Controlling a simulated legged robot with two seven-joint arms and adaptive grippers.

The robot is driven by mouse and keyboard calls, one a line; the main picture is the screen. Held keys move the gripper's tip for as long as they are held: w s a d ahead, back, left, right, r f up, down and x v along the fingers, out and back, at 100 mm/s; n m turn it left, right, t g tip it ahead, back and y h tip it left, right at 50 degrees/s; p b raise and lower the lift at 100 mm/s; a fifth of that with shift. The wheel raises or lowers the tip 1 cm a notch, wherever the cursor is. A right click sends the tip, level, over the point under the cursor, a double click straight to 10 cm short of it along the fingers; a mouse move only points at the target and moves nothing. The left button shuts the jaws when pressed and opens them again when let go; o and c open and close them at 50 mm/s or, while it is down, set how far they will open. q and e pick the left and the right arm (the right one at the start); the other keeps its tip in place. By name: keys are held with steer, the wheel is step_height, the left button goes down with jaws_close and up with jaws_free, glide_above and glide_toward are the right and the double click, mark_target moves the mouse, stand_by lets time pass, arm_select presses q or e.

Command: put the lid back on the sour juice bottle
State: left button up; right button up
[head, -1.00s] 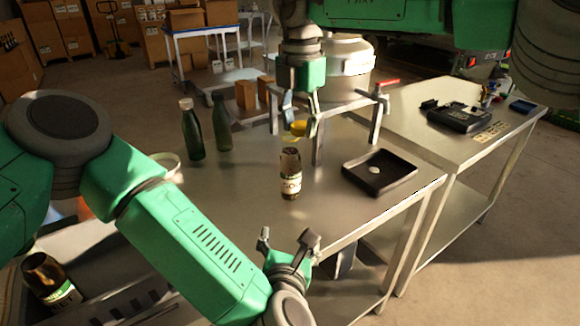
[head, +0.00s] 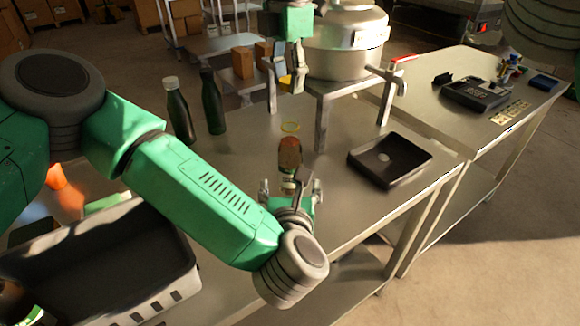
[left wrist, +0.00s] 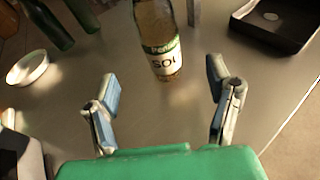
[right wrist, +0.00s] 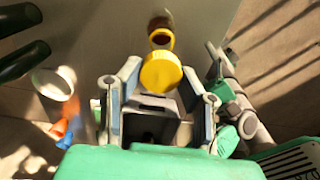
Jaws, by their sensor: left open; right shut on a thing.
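The sour juice bottle (head: 290,155) stands upright on the metal table, with a yellow ring (head: 290,127) at its open top. In the left wrist view the bottle (left wrist: 162,45) is ahead of my open fingers, its label partly readable and its top out of frame. My left gripper (head: 290,192) is open, low on the near side of the bottle. My right gripper (head: 285,84) is shut on the yellow lid (right wrist: 161,73), held above and apart from the bottle. In the right wrist view the yellow ring (right wrist: 161,38) shows just beyond the lid.
Two dark green bottles (head: 180,115) stand left of the juice bottle. A steel pot (head: 345,50) sits on a metal stand behind. A black tray (head: 365,172) holding a pale disc is at the right. A grey crate (head: 170,295) is at the lower left.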

mark_target(290, 165)
arm_select(q)
steer(key=x, duration=1)
steer(key=shift+w+f, duration=0.15)
steer(key=shift+w, duration=0.2)
arm_select(e)
steer(key=shift+s+r, duration=0.1)
arm_select(q)
jaws_close()
arm_select(e)
steer(key=shift+s+f, duration=0.15)
steer(key=shift+f, duration=2.3)
steer(key=shift+f, duration=0.85)
steer(key=shift+f, duration=0.6)
